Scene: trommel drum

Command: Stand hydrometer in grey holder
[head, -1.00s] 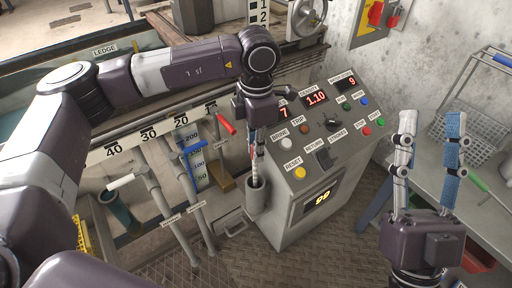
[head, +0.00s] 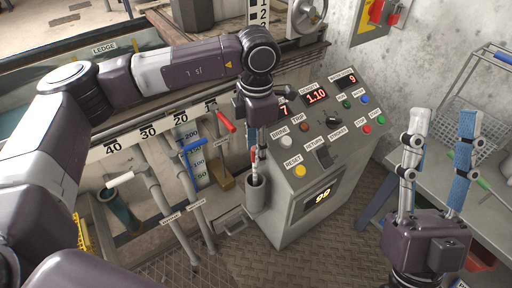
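The hydrometer (head: 254,157) is a thin stem with red and white marks. It stands close to upright, with its lower end inside the grey holder (head: 255,197), an open-topped cup on the side of the control console. My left gripper (head: 261,145) points down right above the holder, at the top of the stem. Its fingers are seen edge-on and overlap the stem, so their grip on it cannot be made out. The part of the hydrometer inside the cup is hidden. My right gripper (head: 437,150) is open and empty at the right, its two fingers pointing up and well apart.
The console (head: 310,185) with buttons and red displays stands right of the holder. A bench with a wire basket (head: 477,135) is behind my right gripper.

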